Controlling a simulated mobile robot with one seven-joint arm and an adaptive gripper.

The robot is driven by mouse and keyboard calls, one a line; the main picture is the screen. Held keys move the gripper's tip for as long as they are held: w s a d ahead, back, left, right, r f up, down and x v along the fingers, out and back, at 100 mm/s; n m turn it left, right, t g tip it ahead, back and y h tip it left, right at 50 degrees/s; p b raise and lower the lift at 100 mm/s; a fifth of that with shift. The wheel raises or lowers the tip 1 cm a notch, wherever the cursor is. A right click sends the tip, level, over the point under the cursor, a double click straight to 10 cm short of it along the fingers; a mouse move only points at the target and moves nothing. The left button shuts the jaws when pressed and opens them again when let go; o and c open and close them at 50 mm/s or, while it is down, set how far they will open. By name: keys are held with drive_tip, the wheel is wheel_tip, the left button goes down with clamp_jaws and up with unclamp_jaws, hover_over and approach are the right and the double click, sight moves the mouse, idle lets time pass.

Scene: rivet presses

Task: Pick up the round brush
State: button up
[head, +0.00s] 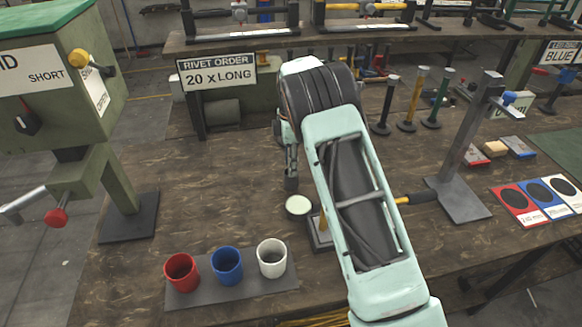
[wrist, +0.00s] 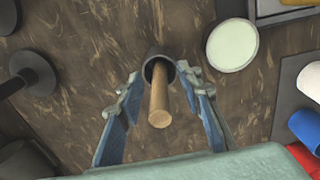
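The round brush (wrist: 159,102) shows in the wrist view as a pale wooden handle with a dark round head at its far end. Its handle points up toward the wrist camera, so it looks upright. My gripper (wrist: 159,76) is open, with one finger on each side of the brush and visible gaps between. In the head view my gripper (head: 291,160) points down, and the brush's dark head (head: 291,184) shows just below the fingers. The handle is hidden there by the gripper.
Red (head: 181,271), blue (head: 227,265) and white (head: 271,257) cups stand on a grey mat in front. Several upright stamps (head: 411,100) and a grey stand (head: 459,190) are to the right.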

clamp_jaws()
drive_tip(key=shift+r, duration=0.1)
idle(0.3)
wheel_tip(320, 180, up, 10)
drive_tip(key=shift+f+b, duration=0.1)
drive_tip(key=shift+b, duration=0.25)
